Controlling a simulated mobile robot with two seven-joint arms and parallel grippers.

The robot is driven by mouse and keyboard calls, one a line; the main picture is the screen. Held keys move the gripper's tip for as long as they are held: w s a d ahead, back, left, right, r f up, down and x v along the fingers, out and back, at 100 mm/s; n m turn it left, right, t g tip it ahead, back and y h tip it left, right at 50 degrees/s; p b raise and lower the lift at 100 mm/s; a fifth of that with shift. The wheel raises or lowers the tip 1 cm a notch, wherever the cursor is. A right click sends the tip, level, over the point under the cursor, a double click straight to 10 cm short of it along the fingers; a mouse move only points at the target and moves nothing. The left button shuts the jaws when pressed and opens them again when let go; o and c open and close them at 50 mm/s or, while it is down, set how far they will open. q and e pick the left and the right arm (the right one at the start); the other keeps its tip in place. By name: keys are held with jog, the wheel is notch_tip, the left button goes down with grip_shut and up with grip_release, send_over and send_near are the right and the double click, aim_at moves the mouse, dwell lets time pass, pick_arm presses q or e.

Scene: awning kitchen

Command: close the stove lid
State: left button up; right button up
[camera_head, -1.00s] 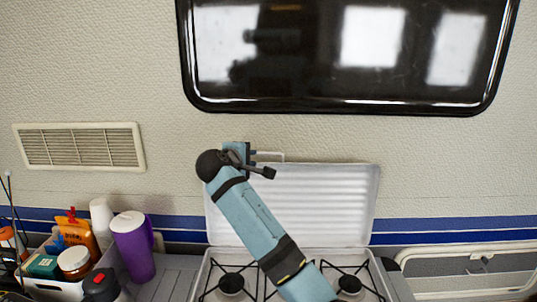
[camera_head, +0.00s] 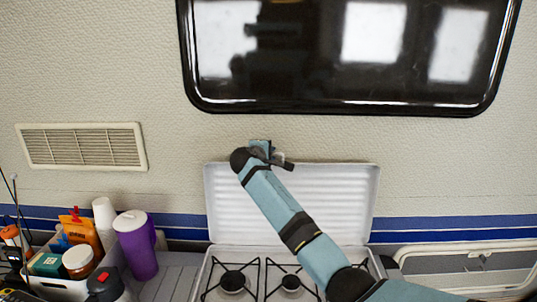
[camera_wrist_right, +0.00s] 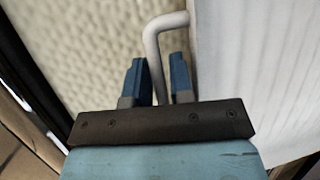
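The white ribbed stove lid (camera_head: 335,205) stands upright against the wall, behind the stove (camera_head: 232,252). My right gripper (camera_head: 262,148) is at the lid's top edge, left of its middle. In the right wrist view, the two blue fingers of this gripper (camera_wrist_right: 158,80) stand apart, with the bent pale handle bar (camera_wrist_right: 153,45) between them. Slim gaps show beside the bar; I cannot tell whether a finger touches it. The lid's ribbed face (camera_wrist_right: 235,60) is right of the fingers there. My right arm covers part of the lid and stove. My left gripper is not in view.
Left of the stove stand a purple mug (camera_head: 137,245), a white cup (camera_head: 104,212) and a bin (camera_head: 60,286) with jars and packets. A dark window (camera_head: 340,60) is above the lid. A pale framed hatch (camera_head: 470,265) is at the right.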

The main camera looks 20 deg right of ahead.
grip_shut()
jog(key=shift+s+a, duration=0.3)
jog(key=shift+s, duration=0.3)
jog(key=s+a+f+m+t+h+b, duration=0.1)
jog(key=s+a+b, duration=0.3)
jog(key=s, duration=0.5)
jog(key=s+a+f+m+t+h+b, duration=0.1)
jog(key=s+a+f+t+h+b, duration=0.1)
jog(key=s+b, duration=0.4)
jog(key=shift+s+a+f+m+t+h, duration=0.4)
jog(key=shift+s+a+t+h, duration=0.2)
jog(key=shift+s+a+h, duration=0.6)
jog(key=shift+s, duration=0.15)
